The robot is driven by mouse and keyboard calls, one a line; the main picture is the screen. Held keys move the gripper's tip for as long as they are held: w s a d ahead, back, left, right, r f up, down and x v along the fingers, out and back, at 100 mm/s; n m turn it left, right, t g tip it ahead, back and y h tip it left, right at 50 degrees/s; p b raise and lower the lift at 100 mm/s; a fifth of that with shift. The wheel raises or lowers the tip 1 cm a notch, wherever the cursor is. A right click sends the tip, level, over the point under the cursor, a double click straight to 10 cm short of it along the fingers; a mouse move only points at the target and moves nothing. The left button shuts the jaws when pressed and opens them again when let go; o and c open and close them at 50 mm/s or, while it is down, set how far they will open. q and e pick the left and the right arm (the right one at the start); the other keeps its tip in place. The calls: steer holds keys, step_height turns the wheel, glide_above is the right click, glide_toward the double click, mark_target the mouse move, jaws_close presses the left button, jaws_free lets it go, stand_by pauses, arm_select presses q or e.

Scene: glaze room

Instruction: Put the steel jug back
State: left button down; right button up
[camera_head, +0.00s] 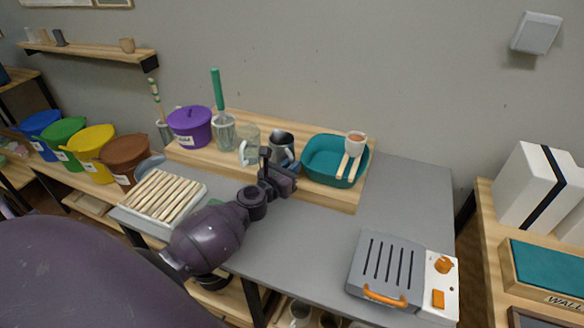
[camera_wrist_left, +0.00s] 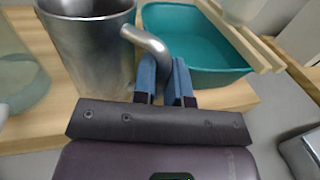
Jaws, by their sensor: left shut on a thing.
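The steel jug (camera_head: 281,141) stands upright on the raised wooden shelf at the back of the grey worktop, between a clear glass jug and a teal basin. It fills the upper left of the left wrist view (camera_wrist_left: 92,48). My left gripper (camera_head: 284,168) is at the jug's front right. In the left wrist view its blue fingers (camera_wrist_left: 166,84) are shut on the jug's curved handle (camera_wrist_left: 148,42). The jug's base is mostly hidden behind my gripper in the head view. My right gripper is not in view.
The clear glass jug (camera_head: 249,146) stands close on the left. The teal basin (camera_head: 322,160), with a cup (camera_head: 355,143) and wooden tools at its rim, is close on the right. A grey grill (camera_head: 384,272) stands front right. The worktop (camera_head: 410,190) behind the grill is clear.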

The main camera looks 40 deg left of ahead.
arm_select(q)
steer(key=shift+f, duration=0.2)
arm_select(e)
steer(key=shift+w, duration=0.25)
arm_select(q)
steer(key=c, duration=1.1)
jaws_free()
steer(key=shift+c, duration=0.2)
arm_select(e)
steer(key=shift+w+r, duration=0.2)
arm_select(q)
steer(key=shift+r, duration=0.15)
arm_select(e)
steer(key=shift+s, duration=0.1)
arm_select(q)
steer(key=shift+s+r, duration=0.1)
steer(key=s, duration=1.1)
steer(key=shift+s, duration=0.4)
